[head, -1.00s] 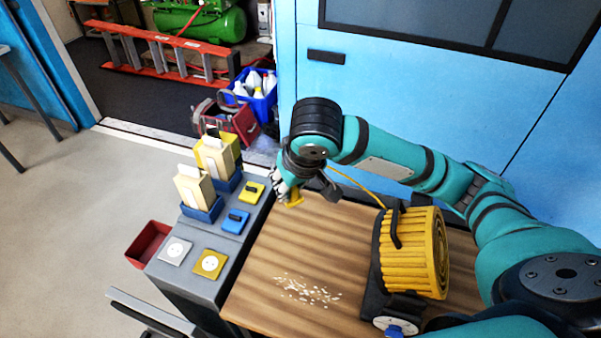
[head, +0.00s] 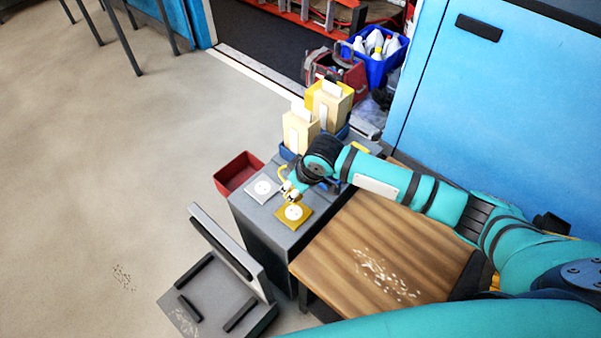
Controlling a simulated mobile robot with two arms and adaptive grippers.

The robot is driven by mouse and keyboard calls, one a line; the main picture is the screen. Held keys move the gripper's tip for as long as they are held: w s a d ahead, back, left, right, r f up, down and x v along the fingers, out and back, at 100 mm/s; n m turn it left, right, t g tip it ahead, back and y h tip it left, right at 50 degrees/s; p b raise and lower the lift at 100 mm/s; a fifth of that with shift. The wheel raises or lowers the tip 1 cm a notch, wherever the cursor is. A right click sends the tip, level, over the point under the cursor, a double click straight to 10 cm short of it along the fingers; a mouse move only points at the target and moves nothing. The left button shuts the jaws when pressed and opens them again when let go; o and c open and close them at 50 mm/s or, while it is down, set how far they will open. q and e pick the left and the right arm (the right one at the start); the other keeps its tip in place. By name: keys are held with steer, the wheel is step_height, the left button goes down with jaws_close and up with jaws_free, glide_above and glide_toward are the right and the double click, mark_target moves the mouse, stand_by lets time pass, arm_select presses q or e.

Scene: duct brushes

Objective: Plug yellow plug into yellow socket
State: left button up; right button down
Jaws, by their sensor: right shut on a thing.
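The yellow socket (head: 293,213) is a yellow square plate with a round white face on the grey bench top. My right gripper (head: 290,192) is over the far edge of this plate, shut on the small yellow plug (head: 293,198). The plug is tiny here and partly covered by the fingers. I cannot tell whether it touches the socket face. A bit of yellow cord (head: 282,172) curves beside the gripper. My left gripper is out of view.
A white-faced grey socket (head: 262,189) sits left of the yellow one. Box-like holders (head: 300,130) stand behind my right wrist. A red bin (head: 238,173) is on the floor. The wooden table (head: 350,245) bears pale scraps. A grey cart (head: 225,290) stands in front.

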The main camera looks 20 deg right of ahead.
steer(key=shift+a+f, duration=0.1)
steer(key=shift+f, duration=0.45)
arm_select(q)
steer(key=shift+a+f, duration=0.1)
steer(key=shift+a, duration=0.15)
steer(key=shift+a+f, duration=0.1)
arm_select(e)
steer(key=shift+f, duration=0.15)
arm_select(q)
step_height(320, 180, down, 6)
steer(key=b, duration=0.6)
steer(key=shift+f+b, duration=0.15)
steer(key=shift+b, duration=0.15)
arm_select(e)
step_height(320, 180, down, 6)
steer(key=shift+r, duration=0.2)
arm_select(q)
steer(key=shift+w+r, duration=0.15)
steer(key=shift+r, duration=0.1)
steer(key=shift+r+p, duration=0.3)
steer(key=shift+p, duration=0.25)
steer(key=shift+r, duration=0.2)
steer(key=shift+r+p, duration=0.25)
steer(key=shift+p, duration=0.2)
